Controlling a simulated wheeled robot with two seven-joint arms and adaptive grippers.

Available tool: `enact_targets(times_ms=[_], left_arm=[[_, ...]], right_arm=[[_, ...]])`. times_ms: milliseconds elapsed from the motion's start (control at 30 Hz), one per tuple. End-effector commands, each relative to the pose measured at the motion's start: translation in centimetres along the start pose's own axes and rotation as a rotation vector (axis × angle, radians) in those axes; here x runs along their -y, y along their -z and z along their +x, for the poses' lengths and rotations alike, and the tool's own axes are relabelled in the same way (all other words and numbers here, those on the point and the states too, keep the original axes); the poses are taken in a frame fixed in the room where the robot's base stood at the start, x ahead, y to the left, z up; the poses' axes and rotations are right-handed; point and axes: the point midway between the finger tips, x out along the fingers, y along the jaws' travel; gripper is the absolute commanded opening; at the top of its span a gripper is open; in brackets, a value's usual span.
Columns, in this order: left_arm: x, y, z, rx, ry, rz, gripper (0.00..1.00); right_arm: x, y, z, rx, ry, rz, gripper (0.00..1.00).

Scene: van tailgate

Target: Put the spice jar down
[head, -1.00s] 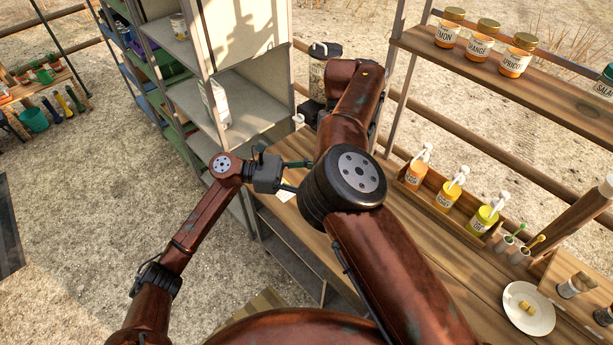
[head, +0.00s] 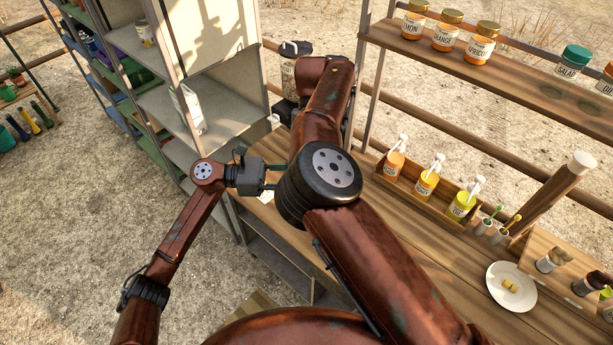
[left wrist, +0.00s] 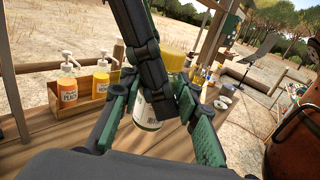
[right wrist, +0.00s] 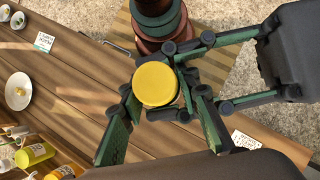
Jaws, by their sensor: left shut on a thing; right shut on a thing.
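The spice jar has a yellow lid (right wrist: 156,84) and a pale label (left wrist: 146,112). In the left wrist view it stands roughly upright between the green fingers of my left gripper (left wrist: 158,108). My left gripper (head: 268,178) reaches it from the left in the head view and is shut on it. My right gripper (right wrist: 158,104) is also shut on the jar, and its dark links cross in front of it in the left wrist view. In the head view my right arm hides the jar. I cannot tell whether its base touches the wooden counter (head: 420,250).
Pump bottles (head: 427,183) stand in a wooden rack on the counter. A white plate (head: 496,292) with small yellow pieces and a wooden holder (head: 535,262) with jars are at the right. A shelf (head: 480,80) carries more jars. Label cards (right wrist: 45,41) lie on the counter.

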Motion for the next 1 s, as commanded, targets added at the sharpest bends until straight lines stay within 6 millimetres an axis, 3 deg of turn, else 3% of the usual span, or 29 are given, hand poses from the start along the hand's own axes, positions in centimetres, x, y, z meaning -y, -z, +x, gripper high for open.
enact_targets(times_ms=[133, 167, 433, 1000], left_arm=[[0.16, 0.00, 0.04, -0.001, 0.005, 0.001, 0.04], [0.17, -0.04, 0.04, 0.000, 0.005, 0.001, 0.03], [0.27, -0.03, 0.13, 0.000, 0.008, 0.003, 0.03], [0.52, -0.01, 0.42, -0.002, 0.015, 0.005, 0.03]], right_arm=[[-0.07, 0.06, -0.08, -0.004, -0.001, 0.001, 0.03], [-0.07, 0.07, -0.08, -0.004, -0.001, 0.001, 0.30], [0.01, 0.07, -0.08, -0.004, 0.001, -0.001, 0.49], [0.32, 0.02, -0.08, -0.005, 0.001, -0.009, 0.50]])
